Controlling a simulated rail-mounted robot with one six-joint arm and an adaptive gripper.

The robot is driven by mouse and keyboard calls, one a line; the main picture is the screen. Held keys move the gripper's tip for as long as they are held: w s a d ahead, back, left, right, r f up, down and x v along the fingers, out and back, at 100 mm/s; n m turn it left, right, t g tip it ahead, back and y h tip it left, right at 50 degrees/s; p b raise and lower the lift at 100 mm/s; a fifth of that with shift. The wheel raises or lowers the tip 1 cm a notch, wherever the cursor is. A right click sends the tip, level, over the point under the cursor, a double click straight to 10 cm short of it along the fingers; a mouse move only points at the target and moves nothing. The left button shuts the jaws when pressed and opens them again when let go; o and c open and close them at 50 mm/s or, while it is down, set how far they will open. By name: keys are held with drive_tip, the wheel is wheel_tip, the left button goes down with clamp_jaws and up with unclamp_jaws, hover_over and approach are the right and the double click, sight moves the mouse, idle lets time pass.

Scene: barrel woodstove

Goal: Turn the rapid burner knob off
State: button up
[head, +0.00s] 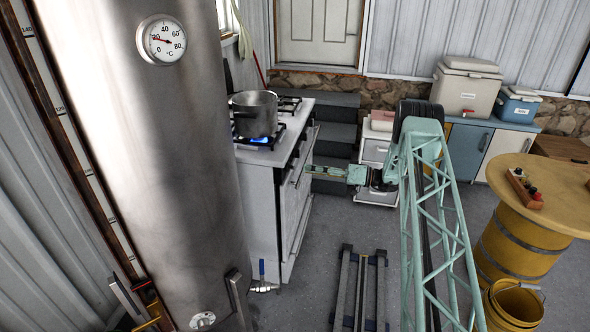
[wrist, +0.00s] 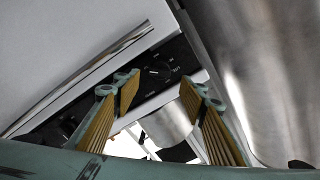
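The white gas stove (head: 262,200) stands left of centre in the head view, with a steel pot (head: 254,114) over a burner showing a blue flame (head: 259,140). Its dark control panel shows in the wrist view, with a round black knob (wrist: 158,71) and small white marks beside it. I cannot read which burner it serves. My gripper (head: 310,169) points left at the stove front in the head view. In the wrist view my gripper (wrist: 160,88) has its yellow-padded fingers apart and empty, with the knob beyond the gap; contact is not visible.
A tall steel tank (head: 140,190) with a dial fills the left of the head view. Grey steps (head: 335,135) rise behind the stove. A yellow barrel table (head: 535,220) and yellow bucket (head: 513,308) stand at right. A dark rack (head: 360,285) lies on the floor.

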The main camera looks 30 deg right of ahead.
sight(290, 167)
drive_tip(key=shift+b+x, duration=0.3)
drive_tip(key=shift+x, duration=3.35)
drive_tip(key=shift+c, duration=0.6)
drive_tip(key=c, duration=0.8)
